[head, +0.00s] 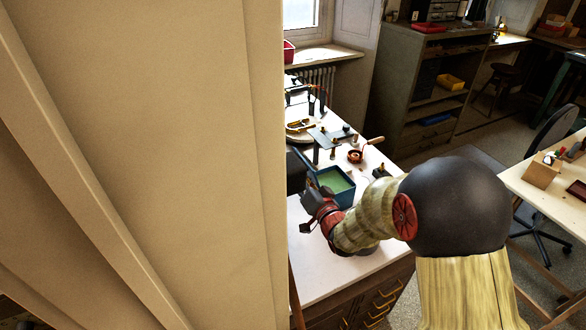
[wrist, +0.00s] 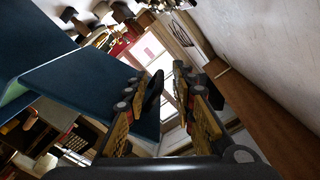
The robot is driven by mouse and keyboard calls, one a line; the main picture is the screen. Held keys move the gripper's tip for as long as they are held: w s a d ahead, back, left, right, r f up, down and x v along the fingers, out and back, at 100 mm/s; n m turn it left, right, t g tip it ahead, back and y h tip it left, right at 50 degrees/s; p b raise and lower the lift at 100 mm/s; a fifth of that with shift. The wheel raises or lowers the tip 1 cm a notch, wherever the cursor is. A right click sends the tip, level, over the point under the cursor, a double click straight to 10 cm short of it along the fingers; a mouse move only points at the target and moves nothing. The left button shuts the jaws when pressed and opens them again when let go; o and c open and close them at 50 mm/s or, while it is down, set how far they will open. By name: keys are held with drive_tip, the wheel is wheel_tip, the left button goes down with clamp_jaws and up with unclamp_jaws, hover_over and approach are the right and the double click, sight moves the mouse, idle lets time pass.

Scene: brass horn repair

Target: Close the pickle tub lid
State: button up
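The pickle tub (head: 350,199) is a teal box with green liquid inside, standing on the white bench in the head view. My gripper (head: 308,228) is beside the tub's near left side, low over the bench. In the wrist view my gripper (wrist: 167,82) has its two fingers apart with nothing held between them. A large teal panel (wrist: 85,80) lies left of and behind the left finger; its edge shows in the gap. I cannot tell whether it is the lid or a tub wall. A pale green strip shows at far left. Contact is unclear.
A beige panel (head: 140,160) blocks the left half of the head view. Tools and small parts crowd the bench behind the tub, with a wooden-handled tool (head: 374,141) there. The white bench top (head: 310,270) is clear in front.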

drive_tip(key=shift+x, duration=1.55)
drive_tip(key=shift+c, duration=0.6)
drive_tip(key=c, duration=0.5)
clamp_jaws()
drive_tip(key=shift+w+r, duration=0.1)
drive_tip(key=shift+r, duration=0.1)
